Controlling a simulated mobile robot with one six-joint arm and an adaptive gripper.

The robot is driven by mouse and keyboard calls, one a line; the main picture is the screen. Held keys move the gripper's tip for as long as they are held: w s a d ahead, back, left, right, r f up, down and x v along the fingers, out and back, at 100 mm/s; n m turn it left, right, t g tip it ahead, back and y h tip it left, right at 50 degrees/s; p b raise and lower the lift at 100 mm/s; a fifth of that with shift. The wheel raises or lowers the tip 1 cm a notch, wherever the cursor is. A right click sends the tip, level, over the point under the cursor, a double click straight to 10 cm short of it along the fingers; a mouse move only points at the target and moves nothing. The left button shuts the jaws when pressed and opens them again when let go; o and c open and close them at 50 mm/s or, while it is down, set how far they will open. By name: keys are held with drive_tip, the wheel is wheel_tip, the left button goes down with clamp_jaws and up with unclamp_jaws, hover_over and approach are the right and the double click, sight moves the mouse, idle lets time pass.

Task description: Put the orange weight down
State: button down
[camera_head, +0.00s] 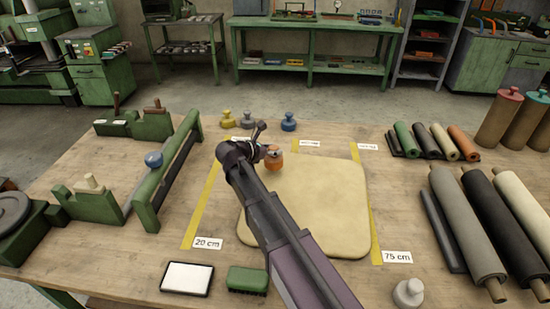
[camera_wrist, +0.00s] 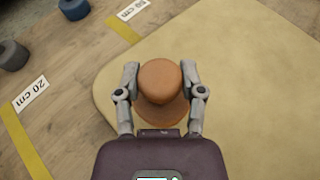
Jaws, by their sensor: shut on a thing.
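The orange weight (camera_head: 274,160) is a knobbed round weight at the upper left part of the beige sheet (camera_head: 330,215). In the wrist view the weight (camera_wrist: 160,82) sits between the two fingers, over or on the sheet (camera_wrist: 240,60). My gripper (camera_wrist: 160,90) is shut on it, with one finger on each side of its knob. In the head view my gripper (camera_head: 268,152) partly hides the weight. I cannot tell whether its base touches the sheet.
Yellow (camera_head: 227,119), grey (camera_head: 247,119) and blue (camera_head: 288,121) weights stand behind the sheet. A pale weight (camera_head: 408,292) stands at the front right. Yellow tape strips (camera_head: 203,205) flank the sheet. A green rail (camera_head: 168,170) stands left; rolls (camera_head: 466,225) lie right.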

drive_tip(key=shift+w+a, duration=0.2)
drive_tip(key=shift+w, duration=0.7)
drive_tip(key=shift+w, duration=0.1)
drive_tip(key=shift+w+a+f, duration=0.1)
drive_tip(key=shift+w, duration=0.5)
drive_tip(key=shift+f+b, duration=1.75)
drive_tip(key=shift+b, duration=0.1)
drive_tip(key=shift+f, duration=0.15)
drive_tip(key=shift+c, duration=1)
unclamp_jaws()
drive_tip(key=shift+s, duration=0.1)
drive_tip(key=shift+r, duration=0.25)
drive_tip(key=p+v, duration=0.4)
drive_tip(key=v, duration=0.8)
drive_tip(key=shift+p, duration=0.3)
drive_tip(key=shift+f, duration=0.1)
